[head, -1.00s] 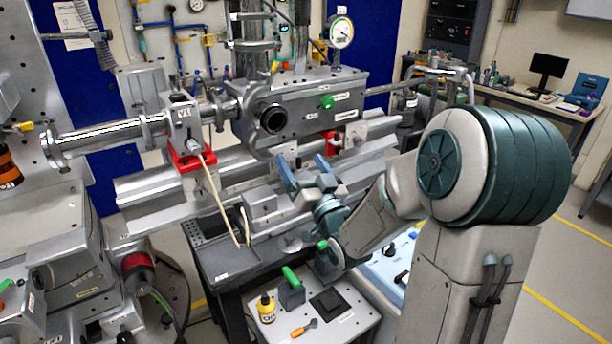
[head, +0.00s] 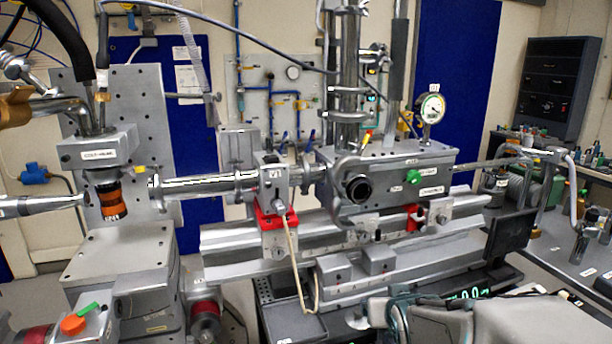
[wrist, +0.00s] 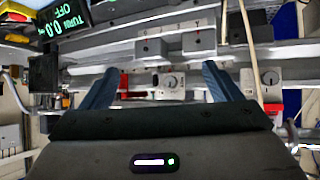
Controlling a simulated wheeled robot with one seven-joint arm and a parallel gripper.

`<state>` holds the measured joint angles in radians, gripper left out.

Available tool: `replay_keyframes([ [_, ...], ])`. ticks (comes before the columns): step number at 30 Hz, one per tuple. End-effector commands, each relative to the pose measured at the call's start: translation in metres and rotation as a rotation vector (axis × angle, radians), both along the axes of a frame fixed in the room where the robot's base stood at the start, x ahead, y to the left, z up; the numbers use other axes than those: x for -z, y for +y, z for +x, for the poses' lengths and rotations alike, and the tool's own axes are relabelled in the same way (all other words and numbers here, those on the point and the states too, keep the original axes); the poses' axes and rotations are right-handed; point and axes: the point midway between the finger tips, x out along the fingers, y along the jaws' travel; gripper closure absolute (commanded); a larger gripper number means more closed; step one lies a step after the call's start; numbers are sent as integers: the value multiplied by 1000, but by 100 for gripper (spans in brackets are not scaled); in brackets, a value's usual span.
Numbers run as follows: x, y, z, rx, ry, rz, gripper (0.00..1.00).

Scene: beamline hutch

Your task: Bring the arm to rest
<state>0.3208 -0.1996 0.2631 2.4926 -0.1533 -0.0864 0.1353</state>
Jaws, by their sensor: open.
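My gripper shows in the wrist view (wrist: 160,70) with its two blue fingers wide apart and nothing between them. The fingers point toward the front of the beamline rail with its grey blocks. In the head view only part of my gripper (head: 395,318) shows at the bottom edge, right of centre, in front of the rail (head: 235,270). My arm runs from there to the lower right corner, and most of it is cut off by the frame. No held object shows.
The steel chamber (head: 390,180) with its gauge (head: 431,108) stands on the rail behind my gripper. A red-clamped valve (head: 272,195) with a hanging cable stands left of it. A dark screen with green digits (wrist: 68,22) is close by. A bench (head: 570,250) stands at right.

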Motion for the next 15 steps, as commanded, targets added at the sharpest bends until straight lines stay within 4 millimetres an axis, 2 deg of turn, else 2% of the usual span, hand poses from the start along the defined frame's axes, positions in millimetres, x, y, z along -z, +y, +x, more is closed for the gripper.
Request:
replay_keyframes([
  [12, 11, 14, -133, 20, 503, 35, 16],
  [15, 11, 18, -157, 6, 588, 56, 16],
])
